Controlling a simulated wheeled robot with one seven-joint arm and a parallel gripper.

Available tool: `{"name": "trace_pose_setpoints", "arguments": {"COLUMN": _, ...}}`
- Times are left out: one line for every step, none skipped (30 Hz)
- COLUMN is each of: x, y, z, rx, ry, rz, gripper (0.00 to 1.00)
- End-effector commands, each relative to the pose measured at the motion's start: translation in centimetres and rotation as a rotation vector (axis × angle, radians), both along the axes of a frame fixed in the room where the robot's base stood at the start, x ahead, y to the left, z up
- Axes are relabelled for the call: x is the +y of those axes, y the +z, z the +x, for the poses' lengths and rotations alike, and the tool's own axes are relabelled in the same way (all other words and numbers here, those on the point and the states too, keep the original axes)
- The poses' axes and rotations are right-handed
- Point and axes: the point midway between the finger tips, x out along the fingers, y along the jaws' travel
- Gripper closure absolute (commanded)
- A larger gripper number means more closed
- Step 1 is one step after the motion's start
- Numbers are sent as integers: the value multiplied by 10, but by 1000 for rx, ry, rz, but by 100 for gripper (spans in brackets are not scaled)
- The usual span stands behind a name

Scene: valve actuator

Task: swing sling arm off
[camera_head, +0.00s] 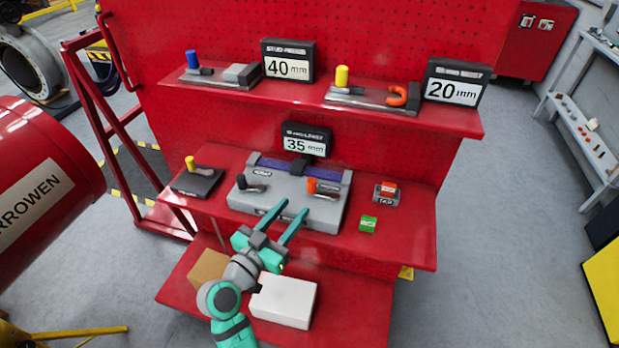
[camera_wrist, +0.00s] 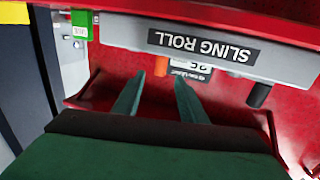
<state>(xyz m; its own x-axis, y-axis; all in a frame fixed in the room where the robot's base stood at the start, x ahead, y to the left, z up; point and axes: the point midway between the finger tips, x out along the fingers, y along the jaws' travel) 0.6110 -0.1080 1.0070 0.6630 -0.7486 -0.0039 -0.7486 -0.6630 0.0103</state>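A grey unit (camera_head: 275,196) stands on the middle red shelf; its front label reads "SLING ROLL", upside down in the wrist view (camera_wrist: 140,30). It carries two short levers, one with a dark knob (camera_head: 241,181) on the left and one with an orange knob (camera_head: 311,185) on the right. No lever is readably marked as the sling arm. My teal gripper (camera_head: 293,206) is open and empty in front of the unit. In the wrist view the orange knob (camera_wrist: 161,65) shows between my fingertips (camera_wrist: 159,82), apparently beyond them. The dark knob (camera_wrist: 258,95) is to the right there.
A black base with a yellow knob (camera_head: 190,162) is left of the unit. A red-topped box (camera_head: 386,193) and a green block (camera_head: 368,224) are right. A 35 mm sign (camera_head: 306,140) stands behind. The upper shelf (camera_head: 310,98) overhangs. A white box (camera_head: 284,302) sits below.

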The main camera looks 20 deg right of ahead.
Motion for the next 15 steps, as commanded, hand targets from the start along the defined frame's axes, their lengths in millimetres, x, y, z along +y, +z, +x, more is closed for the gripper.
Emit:
{"name": "trace_pose_setpoints", "arguments": {"x": 0, "y": 2, "z": 1, "rx": -6, "ry": -6, "rz": 4, "gripper": 62}}
{"name": "trace_pose_setpoints", "arguments": {"x": -1, "y": 3, "z": 2, "rx": -8, "ry": -9, "rz": 4, "gripper": 62}}
{"name": "trace_pose_setpoints", "arguments": {"x": -3, "y": 4, "z": 4, "rx": -10, "ry": -12, "rz": 5, "gripper": 62}}
{"name": "trace_pose_setpoints", "arguments": {"x": -6, "y": 5, "z": 5, "rx": -11, "ry": -14, "rz": 6, "gripper": 62}}
{"name": "trace_pose_setpoints", "arguments": {"x": -9, "y": 5, "z": 7, "rx": -12, "ry": -15, "rz": 5, "gripper": 62}}
{"name": "trace_pose_setpoints", "arguments": {"x": -13, "y": 5, "z": 10, "rx": -11, "ry": -17, "rz": 4, "gripper": 62}}
{"name": "trace_pose_setpoints", "arguments": {"x": -17, "y": 4, "z": 12, "rx": -10, "ry": -17, "rz": 3, "gripper": 62}}
{"name": "trace_pose_setpoints", "arguments": {"x": -21, "y": 4, "z": 15, "rx": -10, "ry": -18, "rz": 4, "gripper": 62}}
{"name": "trace_pose_setpoints", "arguments": {"x": -27, "y": 4, "z": 20, "rx": -10, "ry": -19, "rz": 5, "gripper": 62}}
{"name": "trace_pose_setpoints", "arguments": {"x": -32, "y": 5, "z": 23, "rx": -11, "ry": -21, "rz": 4, "gripper": 62}}
{"name": "trace_pose_setpoints", "arguments": {"x": -36, "y": 5, "z": 27, "rx": -10, "ry": -22, "rz": 5, "gripper": 62}}
{"name": "trace_pose_setpoints", "arguments": {"x": -42, "y": 4, "z": 32, "rx": -10, "ry": -21, "rz": 5, "gripper": 62}}
{"name": "trace_pose_setpoints", "arguments": {"x": -46, "y": 4, "z": 35, "rx": -10, "ry": -21, "rz": 5, "gripper": 62}}
{"name": "trace_pose_setpoints", "arguments": {"x": -50, "y": 4, "z": 38, "rx": -11, "ry": -21, "rz": 5, "gripper": 62}}
{"name": "trace_pose_setpoints", "arguments": {"x": -55, "y": 4, "z": 43, "rx": -11, "ry": -19, "rz": 4, "gripper": 62}}
